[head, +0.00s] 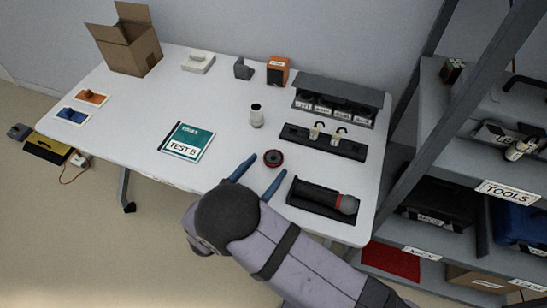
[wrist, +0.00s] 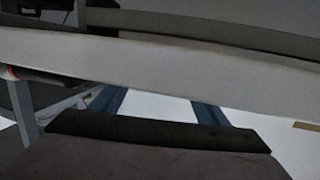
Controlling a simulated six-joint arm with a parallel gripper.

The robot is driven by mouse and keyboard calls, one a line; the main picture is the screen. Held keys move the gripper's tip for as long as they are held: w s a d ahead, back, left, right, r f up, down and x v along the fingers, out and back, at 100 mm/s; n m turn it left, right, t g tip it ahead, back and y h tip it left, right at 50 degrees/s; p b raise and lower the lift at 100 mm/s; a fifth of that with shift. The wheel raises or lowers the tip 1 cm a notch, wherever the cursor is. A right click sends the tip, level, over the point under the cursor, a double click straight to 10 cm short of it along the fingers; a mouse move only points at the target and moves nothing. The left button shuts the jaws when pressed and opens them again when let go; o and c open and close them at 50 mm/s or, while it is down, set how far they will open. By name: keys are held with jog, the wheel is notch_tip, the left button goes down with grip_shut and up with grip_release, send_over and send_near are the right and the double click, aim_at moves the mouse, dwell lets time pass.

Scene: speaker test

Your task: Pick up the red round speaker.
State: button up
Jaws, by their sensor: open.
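The red round speaker (head: 273,158) is a small disc with a dark centre, lying flat on the white table near its front edge in the head view. My gripper (head: 266,165) has two blue fingers spread apart, with nothing held between them. The fingertips point toward the speaker from the front; whether they are at its height or above it I cannot tell. The wrist view shows both blue fingers (wrist: 156,102) partly covered by a pale band, and I cannot make out the speaker there.
A dark tray (head: 308,204) with a microphone lies right of my gripper. A teal "TEST B" book (head: 187,141) lies to the left. A white cylinder (head: 256,116) stands behind the speaker. A black holder (head: 296,139) is behind right. Shelves (head: 459,207) stand beyond the table's right edge.

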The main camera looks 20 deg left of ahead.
aim_at(272, 159)
jog(key=x, duration=0.2)
jog(key=p+x, duration=0.1)
jog(key=shift+w+d+r, duration=0.15)
jog(key=shift+w+r, duration=0.1)
jog(key=shift+w, duration=0.2)
jog(key=shift+w+d+f, duration=0.1)
jog(key=shift+w+f, duration=0.05)
jog(key=shift+w, duration=0.5)
jog(key=c, duration=1.2)
jog(key=shift+r, duration=5.05)
